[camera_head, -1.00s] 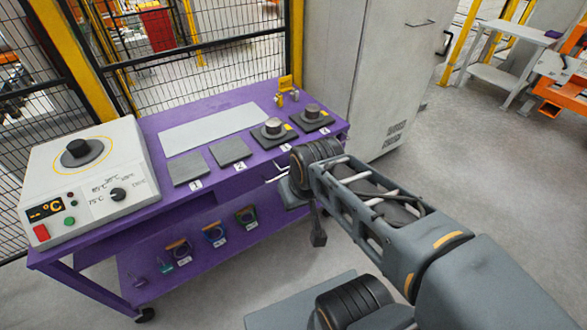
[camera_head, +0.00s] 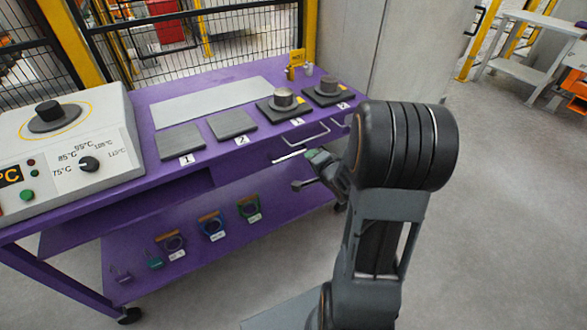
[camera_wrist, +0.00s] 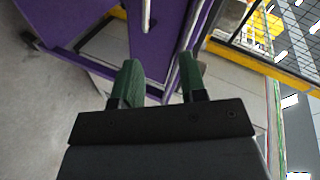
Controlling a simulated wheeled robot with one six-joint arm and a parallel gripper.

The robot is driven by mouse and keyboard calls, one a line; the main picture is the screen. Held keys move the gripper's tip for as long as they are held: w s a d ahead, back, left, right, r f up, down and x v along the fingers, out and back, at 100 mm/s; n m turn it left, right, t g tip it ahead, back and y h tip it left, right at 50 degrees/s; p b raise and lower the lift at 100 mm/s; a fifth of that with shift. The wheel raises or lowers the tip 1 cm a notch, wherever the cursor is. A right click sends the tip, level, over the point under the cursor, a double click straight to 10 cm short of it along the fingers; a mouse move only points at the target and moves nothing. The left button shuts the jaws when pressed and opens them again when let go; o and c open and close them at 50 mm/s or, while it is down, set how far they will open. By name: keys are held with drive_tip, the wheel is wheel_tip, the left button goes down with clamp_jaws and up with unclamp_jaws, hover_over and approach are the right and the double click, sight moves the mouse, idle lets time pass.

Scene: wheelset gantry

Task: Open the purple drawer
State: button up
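The purple cart (camera_head: 227,182) has a drawer front below its top at the right side. A pale bracket handle (camera_head: 308,135) is on that front, and a second pale bar (camera_head: 290,156) shows just below and left of it. My gripper (camera_head: 308,171) is close in front of these bars, partly behind my arm. In the wrist view my gripper (camera_wrist: 159,62) has its two green fingers apart with nothing between them. A purple front (camera_wrist: 167,28) and pale bars (camera_wrist: 196,32) lie beyond the fingertips. Whether a fingertip touches a bar I cannot tell.
On the cart top are numbered dark plates (camera_head: 232,124), two with metal pieces, and a white heater box (camera_head: 66,143) at left. Small labelled items (camera_head: 212,226) sit on the lower shelf. A grey cabinet (camera_head: 423,50) stands behind. Floor at right is clear.

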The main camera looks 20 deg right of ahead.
sight(294, 154)
wheel_tip(294, 154, down, 5)
drive_tip(key=m+t+y+b, duration=0.2)
drive_tip(key=m, duration=0.1)
drive_tip(key=b+x, duration=0.2)
drive_tip(key=x, duration=1.1)
drive_tip(key=shift+d+b, duration=0.1)
drive_tip(key=shift+b, duration=0.25)
drive_tip(key=shift+c, duration=0.5)
clamp_jaws()
